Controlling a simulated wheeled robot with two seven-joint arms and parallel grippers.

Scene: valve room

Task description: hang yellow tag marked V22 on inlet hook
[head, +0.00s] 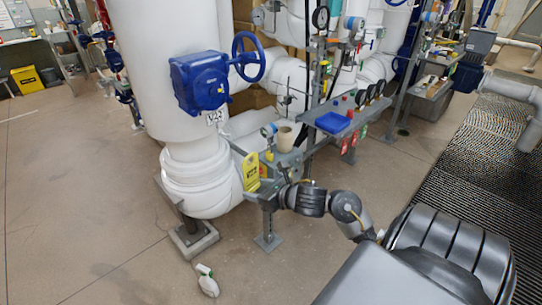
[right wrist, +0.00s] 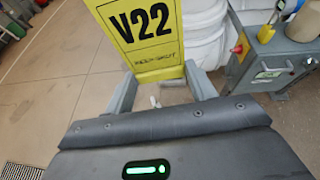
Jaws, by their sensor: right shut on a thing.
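The yellow tag (head: 250,172) is upright in front of the large white pipe, left of the grey bench. In the right wrist view the tag (right wrist: 146,32) fills the top middle, with black "V22" readable. My right gripper (right wrist: 160,80) is shut on the tag's lower part, one finger on each side. In the head view its arm comes in from the lower right. A blue valve gearbox (head: 200,82) with a handwheel is on the white pipe, and a white V22 label (head: 214,117) is below it. I cannot make out the inlet hook. My left gripper is out of view.
The grey bench stands beside the tag, with a blue tray (head: 332,122), a beige cup (head: 285,138) and gauges. Red (head: 345,145) and green tags hang on its front. A white bottle (head: 207,281) lies on the floor. The floor at left is clear.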

